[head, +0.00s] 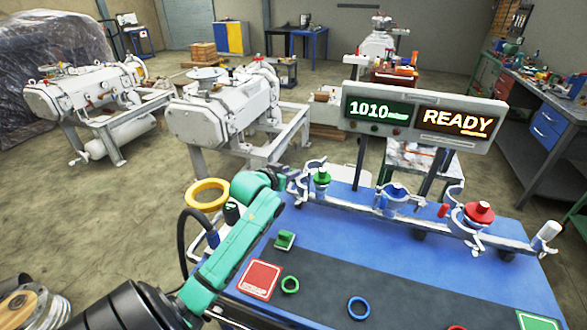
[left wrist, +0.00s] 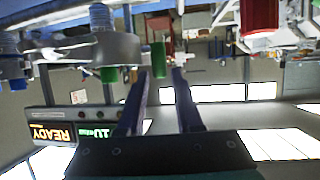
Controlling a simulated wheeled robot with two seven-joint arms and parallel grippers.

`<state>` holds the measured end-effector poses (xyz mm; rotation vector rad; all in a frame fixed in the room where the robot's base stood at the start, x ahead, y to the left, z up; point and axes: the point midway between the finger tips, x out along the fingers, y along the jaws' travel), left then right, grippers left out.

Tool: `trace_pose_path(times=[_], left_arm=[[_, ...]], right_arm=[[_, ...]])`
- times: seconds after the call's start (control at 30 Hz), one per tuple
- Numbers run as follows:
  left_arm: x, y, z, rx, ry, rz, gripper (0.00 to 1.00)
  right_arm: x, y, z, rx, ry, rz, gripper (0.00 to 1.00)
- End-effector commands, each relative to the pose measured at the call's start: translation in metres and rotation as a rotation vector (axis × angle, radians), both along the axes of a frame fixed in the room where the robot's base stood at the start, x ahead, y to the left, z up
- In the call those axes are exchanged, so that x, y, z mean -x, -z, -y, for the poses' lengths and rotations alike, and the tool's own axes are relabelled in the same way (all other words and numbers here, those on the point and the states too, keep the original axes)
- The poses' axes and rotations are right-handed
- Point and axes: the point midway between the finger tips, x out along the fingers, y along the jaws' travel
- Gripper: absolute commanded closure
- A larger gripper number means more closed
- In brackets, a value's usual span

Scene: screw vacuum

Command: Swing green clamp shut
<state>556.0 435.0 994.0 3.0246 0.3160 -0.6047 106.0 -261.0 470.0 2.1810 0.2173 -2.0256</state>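On the rail at the back of the blue table, the left port carries a green cap (head: 322,176). The green cap also hangs upside down in the left wrist view (left wrist: 110,74). Curved silver arms of the green clamp (head: 313,164) stand out around this port, so it looks open. My left gripper (head: 290,178) is just left of it, partly hidden by its own arm. In the left wrist view its two fingers (left wrist: 160,76) are apart, with a small green cylinder (left wrist: 158,60), seemingly the clamp's nut, between or just beyond the tips. Contact cannot be told. My right gripper is not in view.
A blue-capped port (head: 395,191) and a red-capped port (head: 479,212) stand further right on the rail. A display (head: 420,115) reading 1010 and READY stands behind. A green block (head: 285,240), green ring (head: 290,285), blue ring (head: 358,308) and red card (head: 260,280) lie in front.

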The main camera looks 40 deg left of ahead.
Motion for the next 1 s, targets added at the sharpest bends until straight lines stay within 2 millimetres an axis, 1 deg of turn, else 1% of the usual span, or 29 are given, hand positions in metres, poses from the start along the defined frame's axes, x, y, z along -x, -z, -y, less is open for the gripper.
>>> trace_pose_path(times=[0.03,0.17,0.43,0.47,0.5,0.53,1.0], left_arm=[[-0.009,0.002,-0.002,0.002,-0.001,0.001,0.66],[-0.022,0.009,-0.005,0.001,0.0,0.0,0.66],[-0.024,0.011,-0.005,0.0,0.0,-0.001,0.66],[-0.024,0.011,-0.005,0.0,0.0,-0.001,0.73],[-0.024,0.011,-0.005,0.0,0.0,-0.001,0.89],[-0.024,0.011,-0.005,0.0,0.0,-0.001,1.0],[-0.024,0.011,-0.005,0.0,0.0,-0.002,1.0]], right_arm=[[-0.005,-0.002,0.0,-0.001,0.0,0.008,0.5],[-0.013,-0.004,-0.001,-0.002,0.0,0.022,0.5],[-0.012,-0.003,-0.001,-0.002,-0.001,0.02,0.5],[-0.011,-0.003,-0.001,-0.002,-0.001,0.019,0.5],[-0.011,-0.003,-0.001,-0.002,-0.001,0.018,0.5],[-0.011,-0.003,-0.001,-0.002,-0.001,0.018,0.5],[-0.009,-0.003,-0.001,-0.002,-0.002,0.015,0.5]])
